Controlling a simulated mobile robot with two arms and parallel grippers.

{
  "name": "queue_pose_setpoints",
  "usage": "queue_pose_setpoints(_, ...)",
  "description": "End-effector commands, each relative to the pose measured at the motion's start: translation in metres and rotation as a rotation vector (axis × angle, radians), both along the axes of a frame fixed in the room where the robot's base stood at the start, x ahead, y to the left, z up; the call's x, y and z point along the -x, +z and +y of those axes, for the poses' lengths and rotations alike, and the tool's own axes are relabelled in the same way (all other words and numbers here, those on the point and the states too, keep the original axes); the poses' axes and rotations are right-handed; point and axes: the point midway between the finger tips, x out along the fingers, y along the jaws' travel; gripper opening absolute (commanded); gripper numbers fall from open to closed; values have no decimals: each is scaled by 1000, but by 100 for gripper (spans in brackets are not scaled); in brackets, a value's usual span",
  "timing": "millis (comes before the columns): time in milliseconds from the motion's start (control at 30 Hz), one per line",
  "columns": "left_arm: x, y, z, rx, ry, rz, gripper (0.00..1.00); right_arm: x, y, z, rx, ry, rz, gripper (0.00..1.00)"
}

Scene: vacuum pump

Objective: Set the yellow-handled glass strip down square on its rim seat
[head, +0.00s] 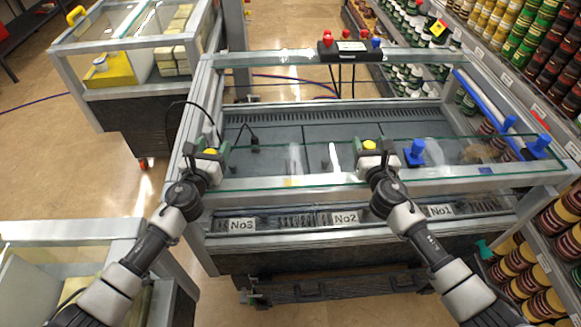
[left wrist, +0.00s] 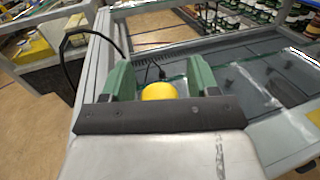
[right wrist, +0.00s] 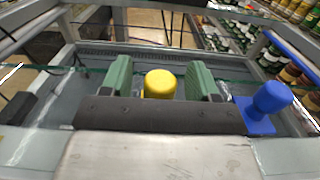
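The yellow-handled glass strip (head: 310,170) is a clear pane with greenish edges, lying across the front of the large case in the head view. Whether it touches the rim (head: 313,188) or sits slightly above it I cannot tell. My left gripper (head: 209,151) is around the left yellow handle (left wrist: 158,91); its green fingers stand on both sides with narrow gaps showing. My right gripper (head: 372,145) is around the right yellow handle (right wrist: 160,84), also with gaps showing. The handles' lower parts are hidden.
A blue handle (head: 415,152) stands just right of my right gripper, with more blue handles at the right rim. A control box (head: 349,49) with red and blue knobs stands at the back. Stocked shelves (head: 535,50) line the right. Another case (head: 110,75) stands left.

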Motion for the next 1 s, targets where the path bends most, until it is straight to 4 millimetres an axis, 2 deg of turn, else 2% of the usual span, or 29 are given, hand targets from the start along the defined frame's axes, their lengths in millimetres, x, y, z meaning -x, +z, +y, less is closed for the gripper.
queue_pose_setpoints(267, 1, 0, 1, -1, 1, 1, 60, 0, 1, 0, -2, -1, -1, 61)
queue_pose_setpoints(367, 7, -1, 3, -2, 2, 1, 60, 0, 1, 0, -2, -1, -1, 61)
queue_pose_setpoints(467, 22, -1, 6, -4, 0, 1, 60, 0, 1, 0, -3, -1, -1, 61)
queue_pose_setpoints(800, 93, -1, 20, 0, 0, 2, 60, 0, 1, 0, -3, -1, -1, 61)
queue_pose_setpoints(1000, 114, 0, 25, 0, 1, 0, 60, 0, 1, -1, -3, -1, -1, 61)
